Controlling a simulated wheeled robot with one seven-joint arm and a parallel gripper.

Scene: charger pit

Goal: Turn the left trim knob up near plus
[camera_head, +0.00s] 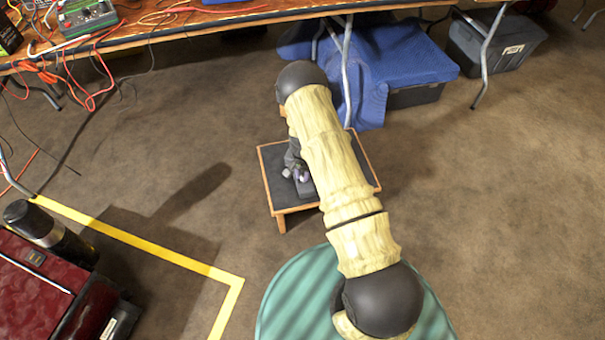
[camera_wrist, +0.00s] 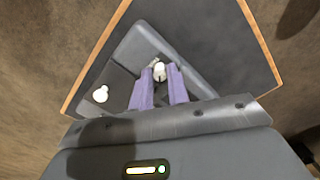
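A grey charger box (camera_wrist: 199,70) lies on a small low stand (camera_wrist: 88,67) with a dark top and wooden edges. Two pale knobs show in the wrist view. One knob (camera_wrist: 160,71) is between or just beyond the purple fingertips of my gripper (camera_wrist: 160,77); the other (camera_wrist: 100,94) is off to the left, clear of the fingers. A gap shows between the fingers, and I cannot tell whether either touches the knob. In the head view, my gripper (camera_head: 301,175) is low over the stand (camera_head: 271,170), and my arm covers much of the box. No plus marking is readable.
A cluttered workbench (camera_head: 150,32) runs along the back. A blue cloth (camera_head: 400,62) over a dark bin and another grey bin (camera_head: 497,42) stand below it. A red cabinet (camera_head: 40,285) is at lower left, beside yellow floor tape (camera_head: 140,243). Floor left of the stand is clear.

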